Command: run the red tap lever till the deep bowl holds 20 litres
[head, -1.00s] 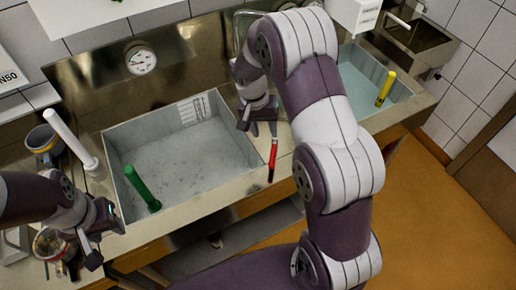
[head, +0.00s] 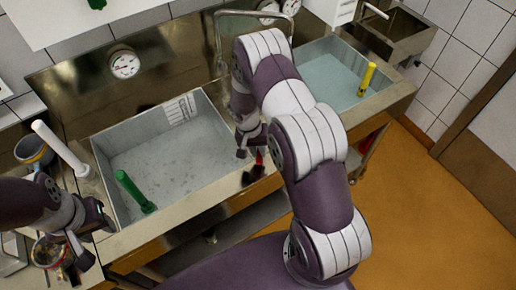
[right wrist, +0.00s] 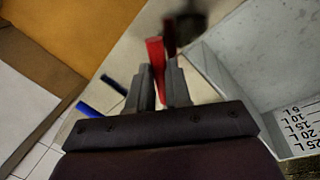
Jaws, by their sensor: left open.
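The deep bowl, a grey square basin (head: 160,213) with a litre scale on its inner back wall, stands in the steel counter left of centre. I cannot make out a water line in it. The scale (right wrist: 303,122) also shows in the right wrist view, upside down, with marks from 5 L to 25 L. The red tap lever (right wrist: 156,58) stands between the fingers of my right gripper (right wrist: 160,85), which look shut on it. In the head view my right arm mostly hides the lever (head: 259,158). My left gripper (head: 100,236) is open and empty beside the counter's left end.
A second basin with bluish water (head: 325,75) and a yellow stick (head: 366,80) is at the right. A white post (head: 58,148), cups (head: 33,150) and a dial (head: 124,64) are at the left and back.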

